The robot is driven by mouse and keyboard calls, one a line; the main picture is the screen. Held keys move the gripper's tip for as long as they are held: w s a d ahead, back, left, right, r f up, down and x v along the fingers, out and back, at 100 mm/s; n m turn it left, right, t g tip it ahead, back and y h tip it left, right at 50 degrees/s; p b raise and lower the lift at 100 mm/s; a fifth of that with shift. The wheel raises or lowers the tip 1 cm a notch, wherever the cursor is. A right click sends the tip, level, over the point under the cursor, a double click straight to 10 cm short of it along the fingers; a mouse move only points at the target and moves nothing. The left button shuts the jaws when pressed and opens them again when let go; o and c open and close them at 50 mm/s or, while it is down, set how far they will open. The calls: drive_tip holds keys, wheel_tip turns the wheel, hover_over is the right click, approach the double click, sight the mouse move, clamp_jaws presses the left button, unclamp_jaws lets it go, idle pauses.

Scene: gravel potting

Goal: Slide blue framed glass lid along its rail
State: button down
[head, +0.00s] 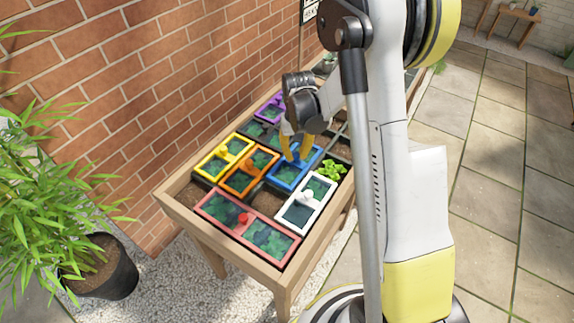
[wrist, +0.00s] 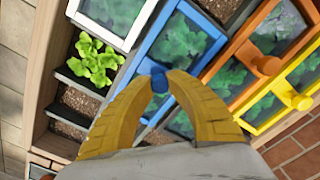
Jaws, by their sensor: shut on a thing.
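The blue framed glass lid (head: 284,175) lies in the wooden planter, between the orange lid and the white lid. In the wrist view its blue frame (wrist: 229,43) runs diagonally, with green leaves showing through the glass. My gripper (head: 297,153) is over the lid. In the wrist view my yellow fingers (wrist: 160,82) are closed around the blue knob (wrist: 159,80) of the lid. The rail under the lid is hidden.
An orange lid (head: 249,173), a yellow lid (head: 222,159), a white lid (head: 301,203), a red lid (head: 250,227) and a purple lid (head: 270,108) lie around it. A leafy green plant (head: 331,169) stands in an open cell to the right. A brick wall borders the planter.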

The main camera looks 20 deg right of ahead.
sight(296, 154)
drive_tip(key=shift+w+d, duration=0.1)
drive_tip(key=c, duration=1.2)
unclamp_jaws()
wheel_tip(296, 154, up, 12)
